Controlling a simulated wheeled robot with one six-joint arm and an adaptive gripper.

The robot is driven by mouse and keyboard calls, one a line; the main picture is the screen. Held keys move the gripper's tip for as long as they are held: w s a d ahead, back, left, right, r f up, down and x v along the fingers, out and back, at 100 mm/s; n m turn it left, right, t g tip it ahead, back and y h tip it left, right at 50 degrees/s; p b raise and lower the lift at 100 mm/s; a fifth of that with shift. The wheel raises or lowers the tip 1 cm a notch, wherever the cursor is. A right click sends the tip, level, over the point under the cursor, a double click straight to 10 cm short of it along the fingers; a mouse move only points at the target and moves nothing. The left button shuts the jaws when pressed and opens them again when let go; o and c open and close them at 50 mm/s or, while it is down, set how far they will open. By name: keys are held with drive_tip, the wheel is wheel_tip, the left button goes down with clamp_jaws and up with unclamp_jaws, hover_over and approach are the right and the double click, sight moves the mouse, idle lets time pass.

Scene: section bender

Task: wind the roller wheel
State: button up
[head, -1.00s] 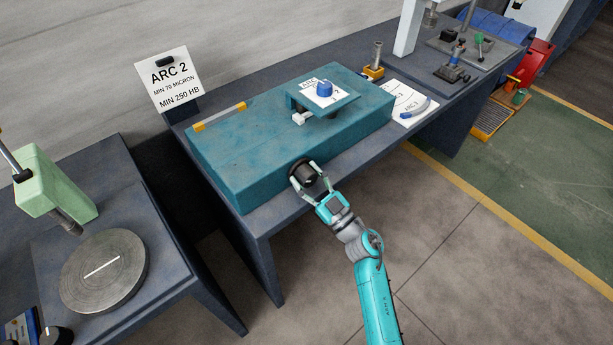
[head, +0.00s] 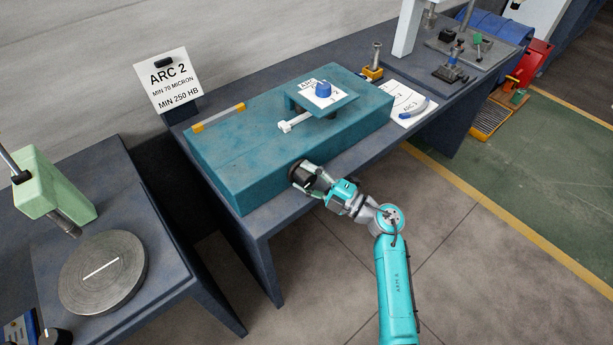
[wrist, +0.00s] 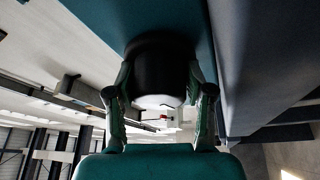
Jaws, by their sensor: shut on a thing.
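The roller wheel (head: 299,173) is a dark round knob on the front side of the teal bender block (head: 240,185). My gripper (head: 312,180) reaches it from the front right and is shut on it. In the wrist view the dark wheel (wrist: 158,65) sits between the two fingers, one at each side, against the teal face. On top of the block, a white rod with a small head (head: 290,126) sticks out to the left from under a raised teal plate (head: 345,100). The plate bears a white dial card and a blue knob (head: 323,89).
An "ARC 2" sign (head: 168,82) stands behind the block's left end. A yellow-ended grey bar (head: 218,117) lies on top of the block. A paper sheet (head: 408,103) lies to the right. A separate table with a round metal plate (head: 103,272) stands at left. Floor in front is clear.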

drive_tip(key=n+g+h, duration=0.1)
drive_tip(key=n, duration=0.2)
drive_tip(key=n+g+h, duration=0.1)
drive_tip(key=n, duration=0.3)
idle(0.6)
drive_tip(key=o, duration=1.2)
drive_tip(key=shift+c, duration=0.2)
drive_tip(key=shift+d, duration=0.1)
drive_tip(key=v, duration=1.1)
drive_tip(key=shift+s+d, duration=0.25)
drive_tip(key=shift+d, duration=0.1)
drive_tip(key=shift+r, duration=0.1)
